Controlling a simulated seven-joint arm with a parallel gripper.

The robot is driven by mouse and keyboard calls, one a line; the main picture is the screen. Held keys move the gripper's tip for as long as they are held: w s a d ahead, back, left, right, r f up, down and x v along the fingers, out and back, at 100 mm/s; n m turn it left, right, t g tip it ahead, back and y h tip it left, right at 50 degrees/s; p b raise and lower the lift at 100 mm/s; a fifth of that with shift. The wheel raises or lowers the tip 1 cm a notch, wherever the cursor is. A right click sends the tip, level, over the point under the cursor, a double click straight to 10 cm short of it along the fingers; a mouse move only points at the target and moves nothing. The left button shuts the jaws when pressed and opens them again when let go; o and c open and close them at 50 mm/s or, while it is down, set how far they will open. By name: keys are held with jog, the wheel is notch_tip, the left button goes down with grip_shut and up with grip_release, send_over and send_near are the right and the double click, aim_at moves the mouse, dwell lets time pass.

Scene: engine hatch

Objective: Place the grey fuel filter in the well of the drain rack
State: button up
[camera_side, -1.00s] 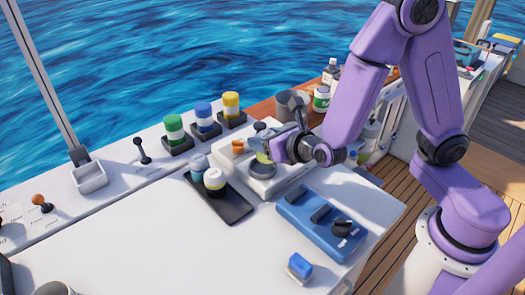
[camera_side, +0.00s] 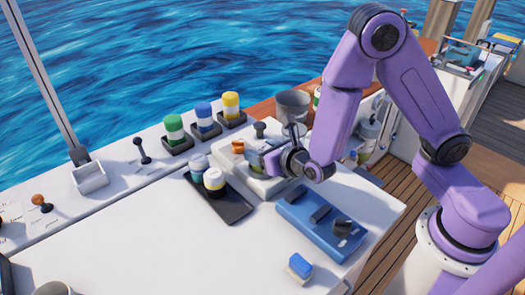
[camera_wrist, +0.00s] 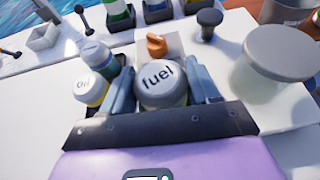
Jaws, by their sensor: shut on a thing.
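The grey fuel filter (camera_wrist: 160,82), marked "fuel" on its round top, sits between the two blue-grey fingers of my gripper (camera_wrist: 163,92) in the wrist view. My gripper (camera_side: 272,158) is shut on it over the white raised block (camera_side: 228,178) in the side view, where the fingers mostly hide the filter. I cannot tell whether its underside touches the block. A dark tray (camera_side: 236,212), perhaps the drain rack, lies just left of the block. It bears a white-topped filter (camera_side: 213,178) and a blue-grey one (camera_side: 196,164). No empty well shows clearly.
An orange knob (camera_side: 238,146) and a dark knob (camera_side: 260,129) stand behind my gripper. A grey round-topped post (camera_wrist: 280,52) is close on the right. A blue switch panel (camera_side: 318,222) lies in front. Green, blue and yellow canisters line the back.

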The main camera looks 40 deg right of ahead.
jog(key=o, duration=1.2)
jog(key=shift+f, duration=0.1)
jog(key=shift+s+a+r, duration=0.1)
jog(key=shift+s+r, duration=0.2)
jog(key=shift+s, duration=0.05)
jog(key=d+v, duration=0.1)
jog(key=v, duration=1)
jog(key=s+d+r+m+g+h, duration=0.1)
jog(key=s+d+m+g+h, duration=0.45)
jog(key=d+m, duration=0.5)
jog(key=s+a+r+m+g+y, duration=0.1)
jog(key=s+m+g+y, duration=0.2)
jog(key=s+m, duration=0.3)
jog(key=s+a+r+m+g+y, duration=0.1)
jog(key=s+a+m+g+y, duration=0.1)
jog(key=s+m, duration=0.4)
jog(key=g+y, duration=0.1)
jog(key=g, duration=0.1)
jog(key=shift+s+a+r+g+y, duration=0.2)
jog(key=shift+a+r+g+y, duration=0.1)
jog(key=shift+r+g+y, duration=0.05)
